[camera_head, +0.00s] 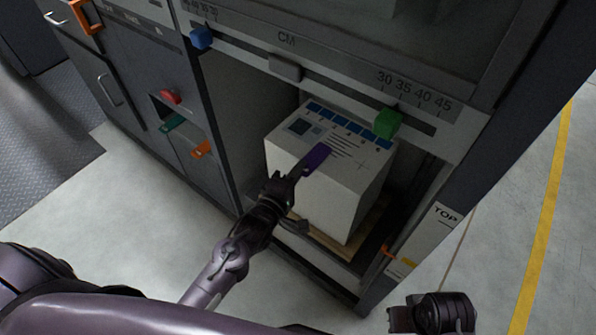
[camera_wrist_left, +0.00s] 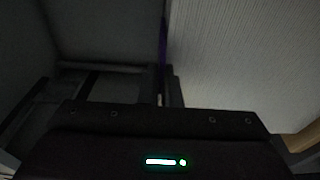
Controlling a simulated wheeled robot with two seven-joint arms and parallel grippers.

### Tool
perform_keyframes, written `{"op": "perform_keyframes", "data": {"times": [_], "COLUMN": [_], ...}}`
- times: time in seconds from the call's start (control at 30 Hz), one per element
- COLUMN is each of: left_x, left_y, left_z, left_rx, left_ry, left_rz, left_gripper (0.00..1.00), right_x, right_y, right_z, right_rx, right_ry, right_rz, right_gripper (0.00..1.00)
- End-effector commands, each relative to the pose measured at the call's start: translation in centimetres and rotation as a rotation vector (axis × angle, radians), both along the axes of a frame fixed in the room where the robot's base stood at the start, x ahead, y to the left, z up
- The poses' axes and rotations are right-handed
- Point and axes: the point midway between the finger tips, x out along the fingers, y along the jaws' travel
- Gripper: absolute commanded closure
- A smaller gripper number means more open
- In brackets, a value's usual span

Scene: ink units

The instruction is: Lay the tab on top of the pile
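The pile (camera_head: 350,205) is a white block of stacked sheets with a printed top, standing inside the open bay of the machine. The purple tab (camera_head: 317,157) shows over the near left part of the pile's top. My left gripper (camera_head: 297,176) is at the tab's near end and looks shut on it. I cannot tell whether the tab touches the top sheet. In the left wrist view, the pile's side (camera_wrist_left: 245,65) fills the right, and a thin purple sliver of the tab (camera_wrist_left: 163,38) shows ahead of the fingers. My right gripper (camera_head: 432,312) is low at the right, its fingers unclear.
The pile stands on a wooden pallet (camera_head: 340,246). A rail with a blue slider (camera_head: 201,38), a grey slider (camera_head: 285,67) and a green slider (camera_head: 387,123) crosses above the bay. The floor at left is clear.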

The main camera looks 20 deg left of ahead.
Motion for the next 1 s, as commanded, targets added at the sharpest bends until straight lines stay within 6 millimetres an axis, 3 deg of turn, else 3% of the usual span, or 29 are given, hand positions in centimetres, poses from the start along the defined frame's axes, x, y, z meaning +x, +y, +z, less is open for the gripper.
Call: {"op": "perform_keyframes", "data": {"times": [0.33, 0.5, 0.83, 1.0], "left_x": [0.0, 0.0, 0.0, -2.2], "left_y": [0.0, 0.0, 0.0, 0.4], "left_z": [-0.3, -0.2, 0.2, 0.1], "left_rx": [0.0, 0.0, 0.0, 0.0], "left_ry": [0.0, 0.0, -0.001, 0.004], "left_rz": [0.0, 0.0, 0.0, 0.0], "left_gripper": [1.0, 0.75, 0.75, 0.75], "right_x": [0.1, 0.1, 0.1, 0.0], "right_y": [0.1, 0.1, 0.1, 0.0], "right_z": [-0.1, -0.1, 0.1, 0.1], "right_rx": [0.003, 0.003, 0.003, 0.0], "right_ry": [-0.007, -0.008, -0.006, 0.002], "right_rz": [0.002, 0.002, 0.001, -0.002], "right_gripper": [1.0, 1.0, 1.0, 1.0]}}
